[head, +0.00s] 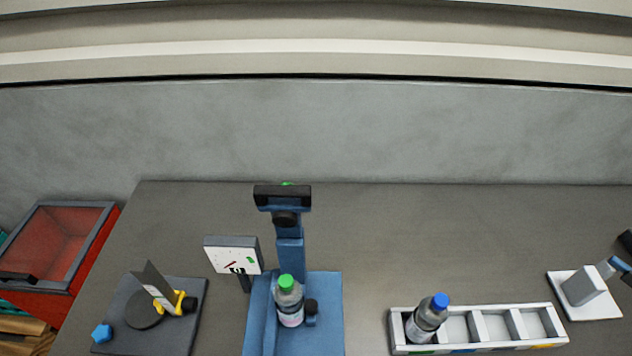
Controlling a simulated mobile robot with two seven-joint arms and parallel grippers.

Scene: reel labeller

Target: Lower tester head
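The blue tester stand (328,290) is on the table in the middle front. Its column carries the tester head (283,197), a dark block at the top with a small green spot behind it. The head is raised, with a gap between it and the bottle below. A clear bottle with a green cap (288,302) stands upright on the tester base. A black knob (311,307) is beside the bottle. A gauge panel (233,252) with a red needle and a green mark stands left of the column. Neither gripper can be made out.
A white tray (496,345) at front right holds a blue-capped bottle (427,318), leaning, in its left compartment. A dark labeller plate (188,325) is at left, with a red bin (40,250) beyond. A grey block on a white base (597,307) is at far right.

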